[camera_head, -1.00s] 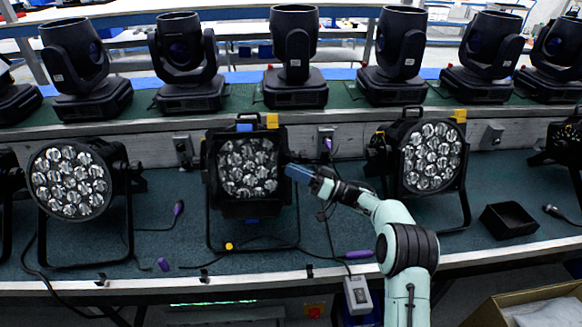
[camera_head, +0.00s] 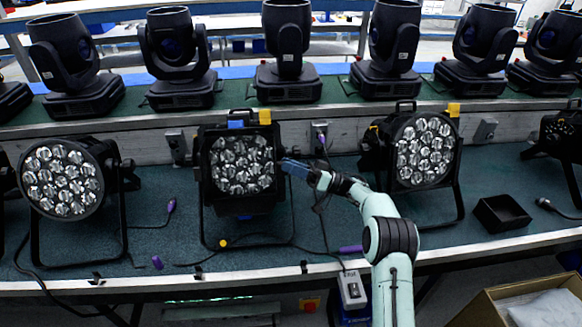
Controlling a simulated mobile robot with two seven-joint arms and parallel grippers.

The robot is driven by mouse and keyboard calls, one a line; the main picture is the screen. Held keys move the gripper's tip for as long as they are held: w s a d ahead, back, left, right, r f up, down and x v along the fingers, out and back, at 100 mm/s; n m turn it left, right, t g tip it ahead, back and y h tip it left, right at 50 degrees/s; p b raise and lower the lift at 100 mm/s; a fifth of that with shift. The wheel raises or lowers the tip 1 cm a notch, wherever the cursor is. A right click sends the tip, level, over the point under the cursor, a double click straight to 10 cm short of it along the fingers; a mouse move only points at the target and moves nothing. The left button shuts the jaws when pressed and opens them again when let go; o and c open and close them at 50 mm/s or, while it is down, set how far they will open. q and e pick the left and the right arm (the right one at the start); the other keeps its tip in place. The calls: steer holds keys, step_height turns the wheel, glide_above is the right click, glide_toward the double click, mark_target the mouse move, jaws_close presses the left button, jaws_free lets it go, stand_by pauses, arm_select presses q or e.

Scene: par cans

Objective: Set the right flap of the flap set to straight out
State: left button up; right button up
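The par can with the flap set (camera_head: 242,165) stands in the middle of the bench in the head view, its lens cluster facing me inside a square black frame. My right gripper (camera_head: 290,168) is at the right edge of that frame, at the place of the right flap. The flap itself is dark and I cannot make it out apart from the frame and the gripper. The gripper's fingers are too small to tell whether they are open or shut. My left gripper is not in view.
Other par cans stand left (camera_head: 62,181) and right (camera_head: 424,150). Several moving-head lights line the raised shelf behind. Cables with purple connectors (camera_head: 351,249) lie on the green bench. A cardboard box (camera_head: 525,300) stands at the lower right.

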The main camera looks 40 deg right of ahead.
steer(key=shift+o, duration=0.6)
steer(key=b+v, duration=0.1)
steer(key=v, duration=1.2)
steer(key=shift+s, duration=0.15)
